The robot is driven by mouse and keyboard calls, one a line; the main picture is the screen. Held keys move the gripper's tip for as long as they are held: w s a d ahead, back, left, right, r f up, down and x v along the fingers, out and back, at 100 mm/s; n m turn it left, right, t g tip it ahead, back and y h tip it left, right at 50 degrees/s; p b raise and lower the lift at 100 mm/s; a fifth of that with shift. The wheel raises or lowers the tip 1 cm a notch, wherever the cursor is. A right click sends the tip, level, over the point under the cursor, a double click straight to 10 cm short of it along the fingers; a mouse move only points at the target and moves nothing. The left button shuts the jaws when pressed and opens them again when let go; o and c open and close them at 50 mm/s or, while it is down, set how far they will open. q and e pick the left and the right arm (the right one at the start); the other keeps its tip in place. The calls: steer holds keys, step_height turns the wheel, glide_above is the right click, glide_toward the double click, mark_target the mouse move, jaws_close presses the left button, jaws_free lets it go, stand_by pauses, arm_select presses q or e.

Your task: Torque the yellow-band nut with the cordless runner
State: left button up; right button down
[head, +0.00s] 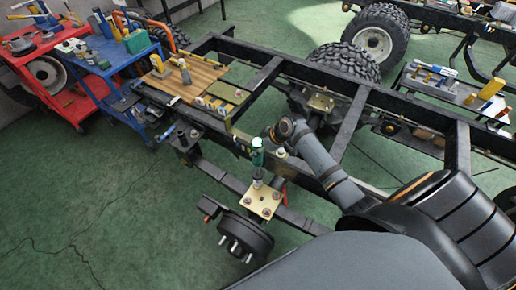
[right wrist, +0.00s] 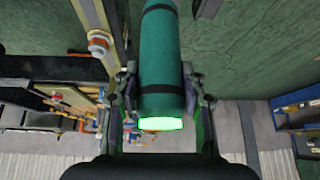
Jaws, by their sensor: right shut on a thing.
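The cordless runner (head: 257,158) is a green cylinder with dark bands, held upright by my right gripper (head: 268,146). In the right wrist view the runner (right wrist: 161,55) sits between the two fingers of the gripper (right wrist: 160,88), and its near end glows bright green. The runner's lower end is over the back of a tan square plate (head: 261,204), where it seems to meet the plate or a nut. Several reddish nuts (head: 266,212) show on the plate. A yellow band cannot be made out on any of them; one may be hidden under the runner. My left gripper is out of view.
A black wheel hub with studs (head: 245,238) hangs below the plate. The black chassis rail (head: 310,180) runs behind it. A wooden board (head: 190,78) with tools lies on the frame. Red (head: 45,65) and blue carts (head: 105,82) stand at the back left. The green floor at left is clear.

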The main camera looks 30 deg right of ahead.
mark_target(258, 142)
steer(key=shift+w+r+p, duration=0.15)
steer(key=shift+r+p, duration=0.6)
steer(key=shift+r, duration=0.4)
step_height(258, 142, up, 5)
steer(key=p, duration=0.5)
